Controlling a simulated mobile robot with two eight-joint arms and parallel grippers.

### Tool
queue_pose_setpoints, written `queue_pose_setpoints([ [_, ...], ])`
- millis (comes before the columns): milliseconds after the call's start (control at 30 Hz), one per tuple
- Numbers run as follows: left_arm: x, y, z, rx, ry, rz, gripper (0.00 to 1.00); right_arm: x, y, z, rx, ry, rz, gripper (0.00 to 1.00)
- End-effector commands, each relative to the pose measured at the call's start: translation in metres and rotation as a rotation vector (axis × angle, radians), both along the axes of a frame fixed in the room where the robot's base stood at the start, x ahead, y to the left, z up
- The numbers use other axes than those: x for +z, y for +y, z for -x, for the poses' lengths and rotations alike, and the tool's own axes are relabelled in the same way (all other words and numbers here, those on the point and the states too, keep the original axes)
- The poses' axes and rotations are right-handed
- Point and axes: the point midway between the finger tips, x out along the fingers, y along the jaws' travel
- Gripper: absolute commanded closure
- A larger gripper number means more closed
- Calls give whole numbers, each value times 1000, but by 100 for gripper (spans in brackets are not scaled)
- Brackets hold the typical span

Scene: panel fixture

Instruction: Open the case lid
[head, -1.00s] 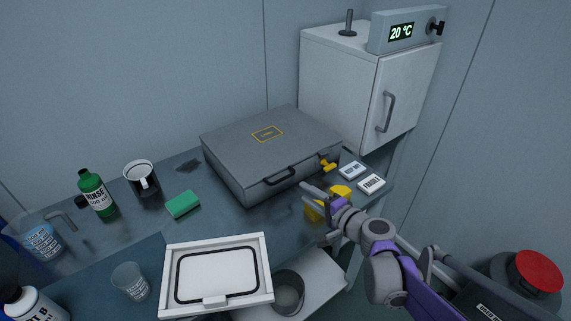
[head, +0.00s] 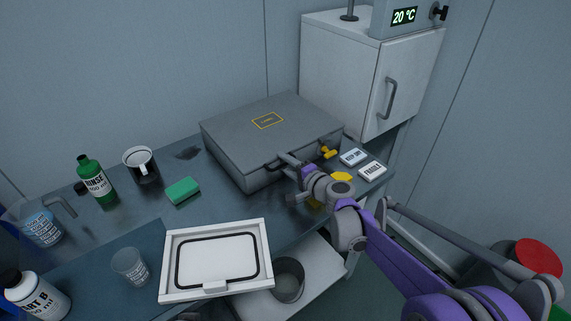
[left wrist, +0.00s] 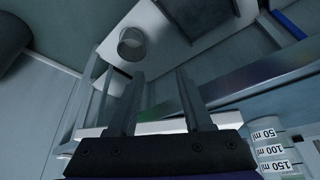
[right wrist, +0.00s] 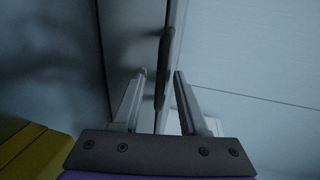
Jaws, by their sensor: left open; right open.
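The grey case (head: 265,135) sits on the bench with its lid (head: 300,110) closed, a yellow-framed label on top. Its dark handle (head: 275,166) is on the front face, partly hidden by my right gripper (head: 291,164). A yellow latch (head: 328,152) sits to the right of the handle. In the right wrist view, my right gripper (right wrist: 161,73) is open, with the dark handle (right wrist: 165,65) showing between and beyond its fingertips; I cannot tell whether they touch. My left gripper (left wrist: 160,72) is open and empty in the left wrist view, outside the head view.
A yellow object (head: 341,177) is partly behind my right arm, near two small white labelled boxes (head: 372,170). A white framed panel (head: 215,262) lies in front. A white cabinet (head: 345,75) stands behind.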

Motion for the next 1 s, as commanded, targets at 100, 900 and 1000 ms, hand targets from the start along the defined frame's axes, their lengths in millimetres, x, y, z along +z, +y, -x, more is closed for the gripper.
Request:
queue_pose_setpoints([
  [100,0,0,0,0,0,0,50,0,0,0,0,0,0,57],
  [900,-1,0,0,0,0,0,50,-3,0,2,3,0,5,100],
  [1000,-1,0,0,0,0,0,50,-3,0,2,4,0,5,100],
])
